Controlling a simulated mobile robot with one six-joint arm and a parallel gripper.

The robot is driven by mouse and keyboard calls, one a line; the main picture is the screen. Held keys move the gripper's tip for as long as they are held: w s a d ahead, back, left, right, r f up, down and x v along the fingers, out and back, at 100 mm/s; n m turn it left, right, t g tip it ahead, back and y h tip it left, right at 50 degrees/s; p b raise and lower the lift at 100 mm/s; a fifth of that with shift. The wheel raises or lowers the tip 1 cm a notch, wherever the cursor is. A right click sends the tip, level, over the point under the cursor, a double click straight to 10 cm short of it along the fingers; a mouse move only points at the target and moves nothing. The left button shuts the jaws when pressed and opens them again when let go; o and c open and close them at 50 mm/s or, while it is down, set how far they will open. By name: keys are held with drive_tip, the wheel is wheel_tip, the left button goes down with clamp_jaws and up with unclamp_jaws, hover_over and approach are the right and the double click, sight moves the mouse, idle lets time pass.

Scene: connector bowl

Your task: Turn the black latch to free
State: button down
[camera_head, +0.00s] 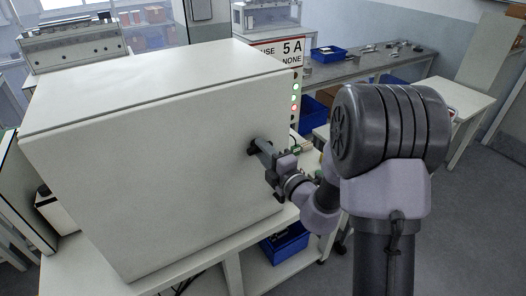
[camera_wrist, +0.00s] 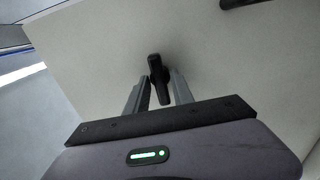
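The black latch (camera_wrist: 159,80) stands out from the pale cabinet door in the wrist view. It lies between the two grey fingers of my gripper (camera_wrist: 160,90). A gap shows on the left side of the latch, and the right finger is close to it; I cannot tell whether that finger touches. In the head view, my gripper (camera_head: 266,156) reaches the right part of the front of the large white cabinet (camera_head: 140,165). The latch is mostly hidden there behind the fingers. The cabinet door looks closed.
The cabinet stands on a white table (camera_head: 190,262) with a blue bin (camera_head: 284,243) below. Another dark fitting (camera_wrist: 238,3) shows at the wrist view's top edge.

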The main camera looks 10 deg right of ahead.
idle(0.3)
drive_tip(key=shift+n+b, duration=2.7)
drive_tip(key=shift+n, duration=6.2)
drive_tip(key=c, duration=1.4)
unclamp_jaws()
drive_tip(key=shift+o, duration=0.2)
